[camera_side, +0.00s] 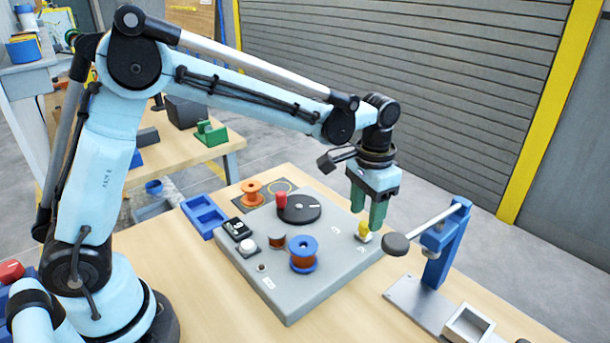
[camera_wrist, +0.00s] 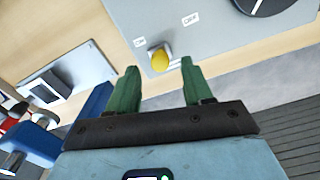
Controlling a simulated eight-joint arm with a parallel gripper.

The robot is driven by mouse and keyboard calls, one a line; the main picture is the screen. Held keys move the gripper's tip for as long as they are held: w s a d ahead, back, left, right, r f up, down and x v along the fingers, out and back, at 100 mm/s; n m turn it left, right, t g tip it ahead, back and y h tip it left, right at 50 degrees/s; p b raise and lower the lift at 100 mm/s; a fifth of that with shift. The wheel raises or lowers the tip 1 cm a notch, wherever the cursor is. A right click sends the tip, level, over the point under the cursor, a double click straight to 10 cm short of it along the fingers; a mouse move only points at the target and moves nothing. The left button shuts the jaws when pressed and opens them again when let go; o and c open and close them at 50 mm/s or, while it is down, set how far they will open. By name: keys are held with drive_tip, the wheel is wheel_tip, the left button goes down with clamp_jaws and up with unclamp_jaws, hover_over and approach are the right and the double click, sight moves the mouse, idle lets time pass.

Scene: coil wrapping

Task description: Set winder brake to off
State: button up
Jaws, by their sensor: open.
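A small lever with a yellow knob (camera_side: 364,229) stands on a pale base at the right side of the grey winder panel (camera_side: 325,285). In the wrist view the fingertips (camera_wrist: 160,65) lie to either side of the knob with a gap on each side. Which setting the lever is in, I cannot tell.
A black turntable (camera_side: 303,212) with a red handle, a blue-flanged copper spool (camera_side: 303,255) and a white button (camera_side: 247,246) share the panel. A blue lever press (camera_side: 440,248) with a black-knobbed arm (camera_side: 397,244) stands close to the gripper's right. A blue tray (camera_side: 203,217) lies left.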

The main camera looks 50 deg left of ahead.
sight(365, 223)
drive_tip(key=shift+f, duration=1.65)
clamp_jaws()
